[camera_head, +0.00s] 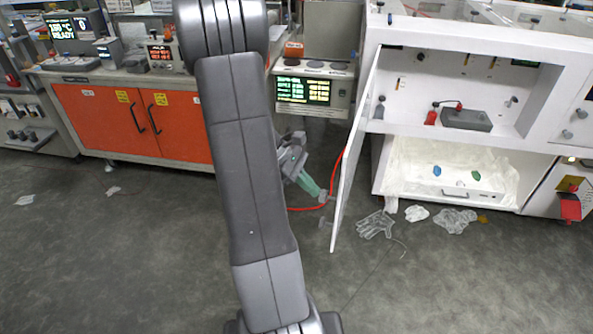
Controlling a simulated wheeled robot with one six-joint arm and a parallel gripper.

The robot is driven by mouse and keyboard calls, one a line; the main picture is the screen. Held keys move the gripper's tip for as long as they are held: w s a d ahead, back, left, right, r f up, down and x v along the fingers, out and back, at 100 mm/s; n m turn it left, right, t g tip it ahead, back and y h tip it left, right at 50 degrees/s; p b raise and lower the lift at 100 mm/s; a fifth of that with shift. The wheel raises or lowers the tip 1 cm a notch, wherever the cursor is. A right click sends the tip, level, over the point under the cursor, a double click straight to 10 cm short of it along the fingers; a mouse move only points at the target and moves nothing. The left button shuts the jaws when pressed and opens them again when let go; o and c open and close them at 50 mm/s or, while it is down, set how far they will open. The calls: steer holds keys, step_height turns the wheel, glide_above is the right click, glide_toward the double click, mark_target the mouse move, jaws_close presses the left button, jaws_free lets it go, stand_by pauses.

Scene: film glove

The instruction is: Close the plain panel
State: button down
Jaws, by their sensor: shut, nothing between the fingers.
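The plain panel (352,160) is a white door on the left edge of the white cabinet (460,38). It stands swung outward and shows nearly edge-on, so the cabinet's front is uncovered. My gripper (322,197) is shut and empty, just left of the panel, on its outer side. Its tips are close to the panel's lower part; I cannot tell if they touch. My arm hides part of the floor and bench to the left.
A red cable (303,209) runs near my gripper to the panel. A clear glove (376,224) and crumpled film (455,220) lie on the floor before the cabinet. Orange cupboards (180,125) stand at the left. The front floor is mostly free.

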mark_target(328, 191)
steer(key=shift+s+d+f+p, duration=0.15)
steer(key=shift+s+d, duration=0.15)
steer(key=shift+d, duration=0.35)
steer(key=shift+s+d+p, duration=0.1)
steer(key=shift+s+d, duration=0.2)
steer(key=shift+d, duration=0.4)
steer(key=shift+s+d+f+p, duration=0.15)
steer(key=shift+s+d, duration=0.15)
steer(key=shift+d, duration=0.35)
steer(key=shift+d, duration=0.1)
